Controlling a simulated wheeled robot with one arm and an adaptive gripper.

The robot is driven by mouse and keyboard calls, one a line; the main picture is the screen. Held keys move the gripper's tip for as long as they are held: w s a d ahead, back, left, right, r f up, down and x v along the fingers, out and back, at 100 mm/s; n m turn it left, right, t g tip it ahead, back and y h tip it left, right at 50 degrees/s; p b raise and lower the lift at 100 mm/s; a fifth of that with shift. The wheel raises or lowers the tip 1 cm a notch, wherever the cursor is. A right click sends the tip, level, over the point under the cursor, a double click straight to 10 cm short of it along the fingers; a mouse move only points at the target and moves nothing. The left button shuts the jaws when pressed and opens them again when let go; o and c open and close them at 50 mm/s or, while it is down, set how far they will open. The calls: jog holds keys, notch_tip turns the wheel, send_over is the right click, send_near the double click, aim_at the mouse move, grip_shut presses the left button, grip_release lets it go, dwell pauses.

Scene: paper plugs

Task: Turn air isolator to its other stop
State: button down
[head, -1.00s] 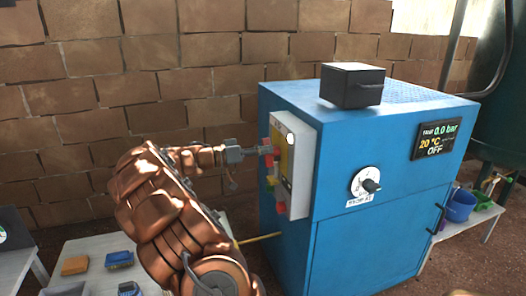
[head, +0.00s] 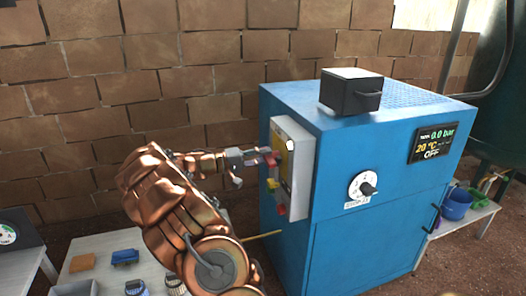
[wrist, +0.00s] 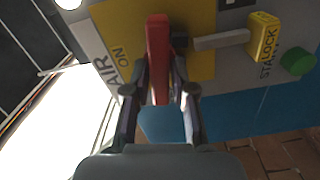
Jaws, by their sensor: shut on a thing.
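The air isolator is a red lever (wrist: 158,62) on a yellow plate (wrist: 112,35) lettered AIR and ON in the wrist view. My gripper (wrist: 160,88) is shut on the lever, one finger on each side of it. The lever points from its pivot at the plate down toward my palm in that view. In the head view my gripper (head: 262,157) reaches the red lever from the left, at the pale panel (head: 302,165) on the cabinet's left side. My fingers partly hide the lever.
A brick wall stands behind.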

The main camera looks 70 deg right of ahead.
jog(key=shift+f+n+p, duration=0.1)
jog(key=shift+n+p, duration=0.55)
jog(key=shift+n, duration=0.45)
jog(key=c, duration=1.1)
grip_release()
jog(key=v, duration=1.2)
